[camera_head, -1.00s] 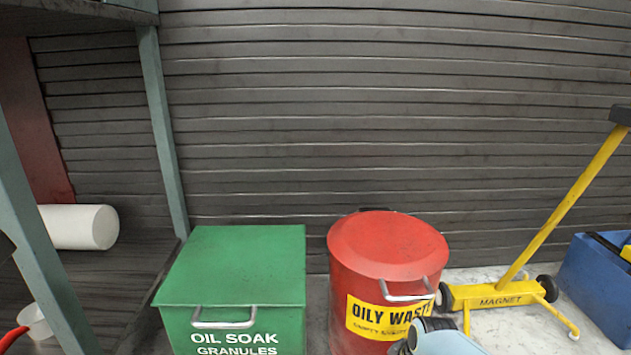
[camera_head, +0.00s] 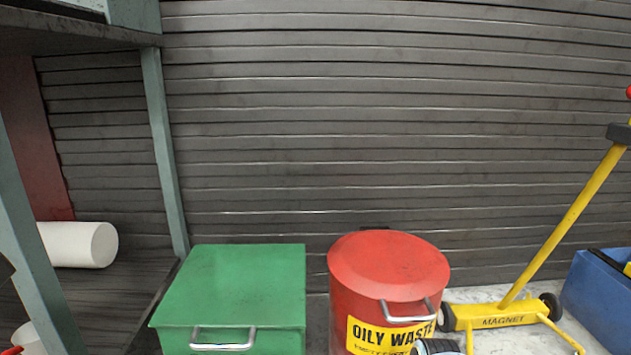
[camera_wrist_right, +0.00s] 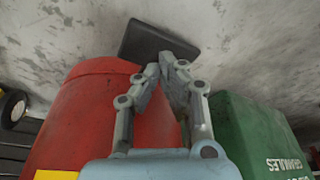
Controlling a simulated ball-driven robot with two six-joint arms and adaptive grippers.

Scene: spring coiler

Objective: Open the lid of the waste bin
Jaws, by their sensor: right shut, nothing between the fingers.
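The red waste bin (camera_head: 370,310) with a yellow OILY WASTE label stands in the middle right of the head view. Its red lid (camera_head: 388,262) is down, with a metal handle (camera_head: 407,312) at its front edge. In the right wrist view, turned upside down, the red bin wall (camera_wrist_right: 85,115) fills the left side. A flat dark pedal (camera_wrist_right: 150,40) sticks out low by the bin over the floor. My right gripper (camera_wrist_right: 167,58) has its fingertips together, empty, overlapping the pedal's edge in view; contact cannot be told. My left gripper is not in view.
A green granules box (camera_head: 235,285) stands left of the bin and also shows in the wrist view (camera_wrist_right: 250,130). A yellow magnet sweeper (camera_head: 495,315) and a blue crate (camera_head: 598,300) are to the right. A shelf with a white roll (camera_head: 80,245) is at left.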

